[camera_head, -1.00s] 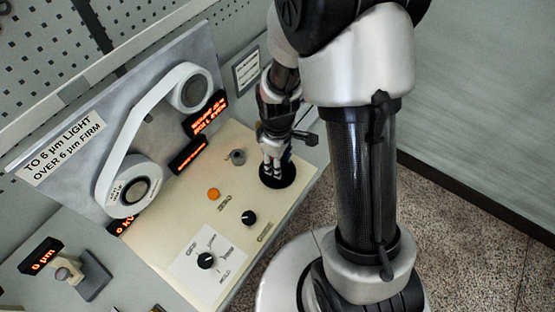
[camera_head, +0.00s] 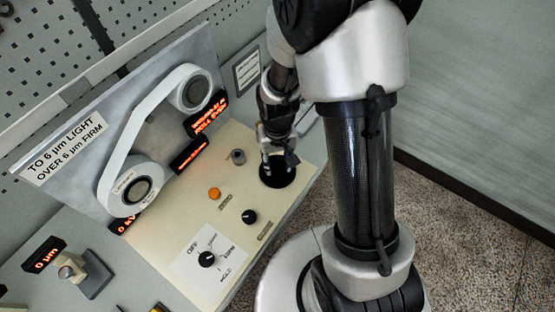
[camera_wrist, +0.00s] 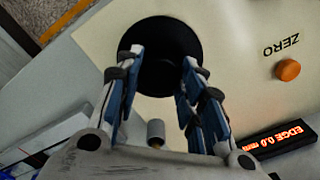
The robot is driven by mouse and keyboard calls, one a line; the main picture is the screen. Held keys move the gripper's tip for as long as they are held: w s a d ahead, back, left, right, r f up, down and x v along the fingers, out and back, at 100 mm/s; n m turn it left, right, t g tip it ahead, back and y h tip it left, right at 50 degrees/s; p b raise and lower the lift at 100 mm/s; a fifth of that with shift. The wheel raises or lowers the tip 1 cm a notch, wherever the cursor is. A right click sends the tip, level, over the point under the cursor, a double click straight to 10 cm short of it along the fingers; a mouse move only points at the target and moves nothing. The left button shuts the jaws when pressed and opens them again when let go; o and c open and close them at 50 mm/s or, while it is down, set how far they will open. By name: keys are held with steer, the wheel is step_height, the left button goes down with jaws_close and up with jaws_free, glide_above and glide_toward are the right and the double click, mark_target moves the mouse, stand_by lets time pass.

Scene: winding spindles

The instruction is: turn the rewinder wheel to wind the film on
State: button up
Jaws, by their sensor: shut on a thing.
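The rewinder wheel (camera_head: 284,180) is a round black disc on the cream panel, beside the right edge. My gripper (camera_head: 273,163) comes down onto it from above and hides part of it. In the wrist view, my gripper (camera_wrist: 160,62) has its two fingers on either side of the wheel's dark centre (camera_wrist: 162,74), closed on it; the exact contact is hard to see. The white film (camera_head: 152,105) runs as a loop between an upper reel (camera_head: 195,92) and a lower reel (camera_head: 135,190) on the upright grey plate.
An orange ZERO button (camera_head: 214,193), a grey knob (camera_head: 237,156) and a black knob (camera_head: 249,216) sit near the wheel. A mode dial (camera_head: 206,259) is at the front. A gauge display (camera_head: 43,254) reads 0 µm. A small grey stand (camera_head: 94,275) is at lower left.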

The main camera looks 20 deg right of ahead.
mark_target(278, 164)
steer(key=shift+m, duration=1.1)
steer(key=o, duration=1.1)
steer(key=shift+c, duration=0.2)
steer(key=shift+r, duration=0.1)
step_height(278, 164, up, 12)
